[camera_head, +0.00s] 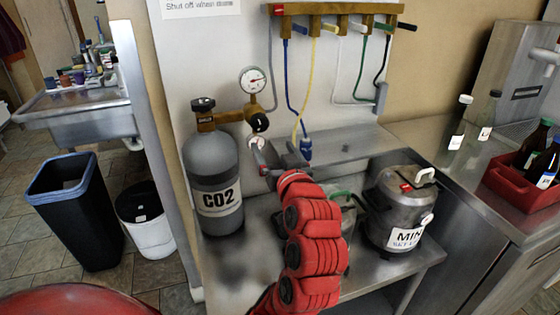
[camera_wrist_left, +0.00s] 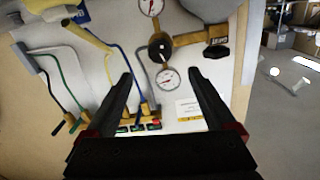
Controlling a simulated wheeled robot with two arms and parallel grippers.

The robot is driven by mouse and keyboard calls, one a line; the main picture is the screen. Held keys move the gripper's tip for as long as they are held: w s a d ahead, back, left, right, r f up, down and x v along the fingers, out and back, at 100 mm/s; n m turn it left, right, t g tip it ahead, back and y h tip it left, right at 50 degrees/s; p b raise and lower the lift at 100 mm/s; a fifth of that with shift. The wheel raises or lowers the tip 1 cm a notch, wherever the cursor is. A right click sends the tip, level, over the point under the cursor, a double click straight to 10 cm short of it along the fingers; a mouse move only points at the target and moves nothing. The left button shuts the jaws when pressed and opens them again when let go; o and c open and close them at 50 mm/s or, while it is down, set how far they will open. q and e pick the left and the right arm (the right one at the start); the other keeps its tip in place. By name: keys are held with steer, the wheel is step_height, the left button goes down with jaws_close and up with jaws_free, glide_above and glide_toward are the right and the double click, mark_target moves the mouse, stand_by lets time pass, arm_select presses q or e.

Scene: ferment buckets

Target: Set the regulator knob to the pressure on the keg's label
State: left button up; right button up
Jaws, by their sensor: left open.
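The regulator knob (camera_head: 259,122) is black and round, on the brass regulator (camera_head: 225,118) beside the grey CO2 cylinder (camera_head: 213,170). In the left wrist view the knob (camera_wrist_left: 158,47) sits between two white gauges. The upper gauge (camera_head: 252,80) in the head view has a red needle. My left gripper (camera_head: 273,150) is open and empty, just below the knob and apart from it. In the left wrist view its fingers (camera_wrist_left: 158,73) are spread, with the knob beyond their tips. The keg (camera_head: 398,205) carries a white label (camera_head: 405,238); its lower line is unreadable. My right gripper is out of view.
A steel bench (camera_head: 230,250) bears the cylinder and keg. A red crate (camera_head: 520,185) with bottles stands at right. Black and white bins (camera_head: 75,210) stand on the floor at left.

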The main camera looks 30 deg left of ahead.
arm_select(q)
steer(key=shift+v, duration=2.15)
steer(key=shift+f, duration=0.1)
